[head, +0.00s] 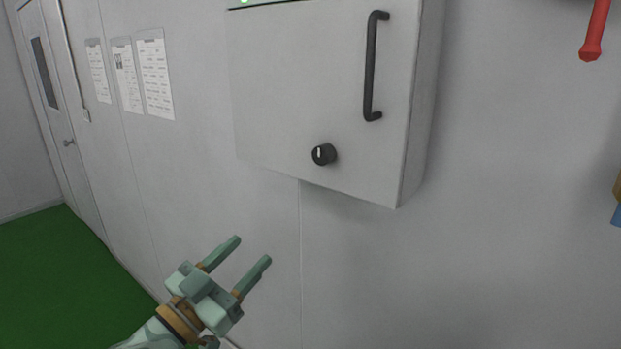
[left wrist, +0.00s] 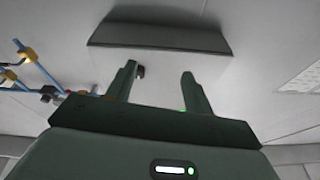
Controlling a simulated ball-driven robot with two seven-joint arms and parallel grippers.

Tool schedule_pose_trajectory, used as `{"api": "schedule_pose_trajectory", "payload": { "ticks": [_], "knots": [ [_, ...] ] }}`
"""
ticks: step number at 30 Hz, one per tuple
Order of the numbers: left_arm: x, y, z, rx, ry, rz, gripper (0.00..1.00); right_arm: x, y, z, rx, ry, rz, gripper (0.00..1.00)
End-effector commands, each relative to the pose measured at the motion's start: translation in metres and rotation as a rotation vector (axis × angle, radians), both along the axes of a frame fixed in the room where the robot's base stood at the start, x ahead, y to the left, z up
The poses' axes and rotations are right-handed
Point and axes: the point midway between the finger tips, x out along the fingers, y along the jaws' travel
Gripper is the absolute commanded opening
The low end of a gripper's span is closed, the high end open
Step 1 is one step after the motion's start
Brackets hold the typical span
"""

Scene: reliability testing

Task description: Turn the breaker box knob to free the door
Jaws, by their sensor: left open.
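The grey breaker box (head: 295,85) is on the wall in the upper middle of the head view, with its door shut flush. A black round knob (head: 324,154) sits low on the door; its white mark stands about upright. A black bar handle (head: 370,65) is above and right of it. My left gripper (head: 252,250) is open and empty, below and left of the knob, apart from the box. In the left wrist view its fingers (left wrist: 160,70) are spread before the box (left wrist: 160,38); a small dark part shows beside one finger, but I cannot tell which. My right gripper is out of view.
Paper sheets (head: 154,72) hang on the wall to the left, near a grey room door (head: 62,120). A red object (head: 594,35) is at the upper right. Blue pipes (left wrist: 40,65) with yellow fittings show in the left wrist view. The wall under the box is clear.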

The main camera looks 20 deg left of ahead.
Motion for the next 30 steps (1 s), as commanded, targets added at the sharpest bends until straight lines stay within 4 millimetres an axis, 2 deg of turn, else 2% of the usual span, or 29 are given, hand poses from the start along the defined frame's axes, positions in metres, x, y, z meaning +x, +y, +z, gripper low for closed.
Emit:
{"api": "schedule_pose_trajectory", "payload": {
  "ticks": [1, 3, 6, 11, 16, 18, 21, 30],
  "knots": [
    [-0.012, -0.009, 0.033, -0.007, -0.045, -0.032, 0.52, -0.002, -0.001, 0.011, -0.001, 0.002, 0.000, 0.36],
    [-0.024, -0.017, 0.058, -0.015, -0.088, -0.065, 0.52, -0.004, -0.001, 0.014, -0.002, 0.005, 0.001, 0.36],
    [-0.032, -0.024, 0.072, -0.022, -0.116, -0.089, 0.52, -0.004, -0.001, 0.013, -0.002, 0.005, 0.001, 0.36],
    [-0.025, -0.029, 0.074, -0.026, -0.127, -0.096, 0.52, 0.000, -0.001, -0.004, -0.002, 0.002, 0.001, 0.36],
    [-0.009, -0.035, 0.079, -0.019, -0.125, -0.091, 0.52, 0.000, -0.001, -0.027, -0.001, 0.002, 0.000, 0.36],
    [0.006, -0.042, 0.094, -0.025, -0.124, -0.091, 0.52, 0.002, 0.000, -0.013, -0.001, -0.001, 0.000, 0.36],
    [0.028, -0.052, 0.106, -0.025, -0.123, -0.090, 0.52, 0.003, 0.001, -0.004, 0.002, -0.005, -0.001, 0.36],
    [0.084, -0.079, 0.129, -0.023, -0.120, -0.090, 0.52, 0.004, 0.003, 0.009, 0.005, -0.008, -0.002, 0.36]
  ]
}}
